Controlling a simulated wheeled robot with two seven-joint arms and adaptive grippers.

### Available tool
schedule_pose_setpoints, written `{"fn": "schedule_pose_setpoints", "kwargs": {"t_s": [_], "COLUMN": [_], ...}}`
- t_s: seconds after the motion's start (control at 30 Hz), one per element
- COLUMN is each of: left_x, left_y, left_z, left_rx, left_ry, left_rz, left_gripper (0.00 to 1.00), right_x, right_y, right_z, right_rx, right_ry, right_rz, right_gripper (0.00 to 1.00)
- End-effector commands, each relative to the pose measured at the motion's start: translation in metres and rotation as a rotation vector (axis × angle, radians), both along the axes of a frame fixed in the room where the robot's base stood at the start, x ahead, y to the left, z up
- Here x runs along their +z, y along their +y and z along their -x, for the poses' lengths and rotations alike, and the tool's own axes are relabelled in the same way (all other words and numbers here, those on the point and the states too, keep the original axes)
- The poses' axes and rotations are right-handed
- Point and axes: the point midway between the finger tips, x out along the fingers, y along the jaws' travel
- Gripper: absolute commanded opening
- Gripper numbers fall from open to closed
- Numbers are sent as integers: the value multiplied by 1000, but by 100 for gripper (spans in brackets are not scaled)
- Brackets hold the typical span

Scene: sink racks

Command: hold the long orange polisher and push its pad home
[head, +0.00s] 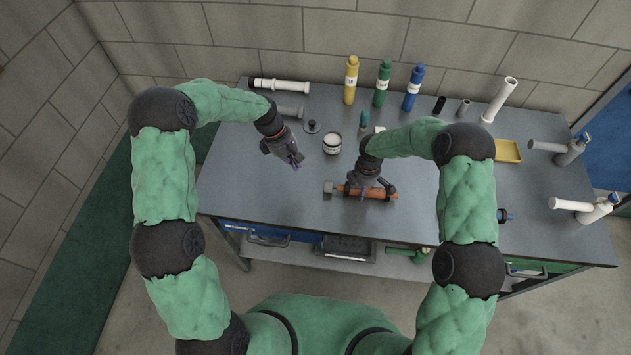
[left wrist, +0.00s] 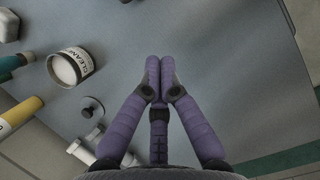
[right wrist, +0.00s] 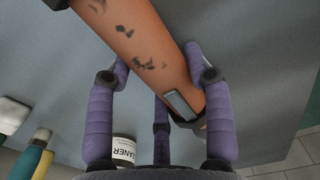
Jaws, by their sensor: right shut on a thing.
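The long orange polisher (head: 381,194) lies crosswise near the table's front edge, with a grey pad end (head: 328,189) at its left. My right gripper (head: 367,190) is shut around its body from above. In the right wrist view the scuffed orange body (right wrist: 150,45) runs between the fingers (right wrist: 157,68), with a dark collar and grey switch-like piece at its lower right; the pad is not clearly seen there. My left gripper (head: 295,161) is shut and empty above the table, left of and behind the pad end. Its fingertips (left wrist: 160,68) touch each other.
A white cleaner jar (head: 332,144) stands between the grippers, with a small dark knobbed disc (head: 312,127) beside it. Yellow (head: 351,82), green (head: 382,84) and blue (head: 413,88) bottles stand at the back. The table's left front is clear.

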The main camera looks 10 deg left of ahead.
Motion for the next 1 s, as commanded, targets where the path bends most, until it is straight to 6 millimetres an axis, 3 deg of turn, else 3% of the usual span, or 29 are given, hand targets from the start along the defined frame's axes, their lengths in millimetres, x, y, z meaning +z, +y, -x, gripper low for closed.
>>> {"fn": "schedule_pose_setpoints", "kwargs": {"t_s": [0.13,0.33,0.9,1.0], "left_x": [3,-3,-94,-91], "left_y": [6,4,-31,-48], "left_z": [-1,0,3,3], "left_rx": [138,189,185,183], "left_ry": [42,61,60,57], "left_rz": [13,18,18,18], "left_gripper": [0,0,0,0], "right_x": [0,0,0,0], "right_y": [0,0,0,0], "right_z": [1,1,0,0], "right_rx": [-1,-1,-1,-1], "right_ry": [1,1,0,0], "right_rz": [0,0,0,0], "right_gripper": [23,23,23,23]}}
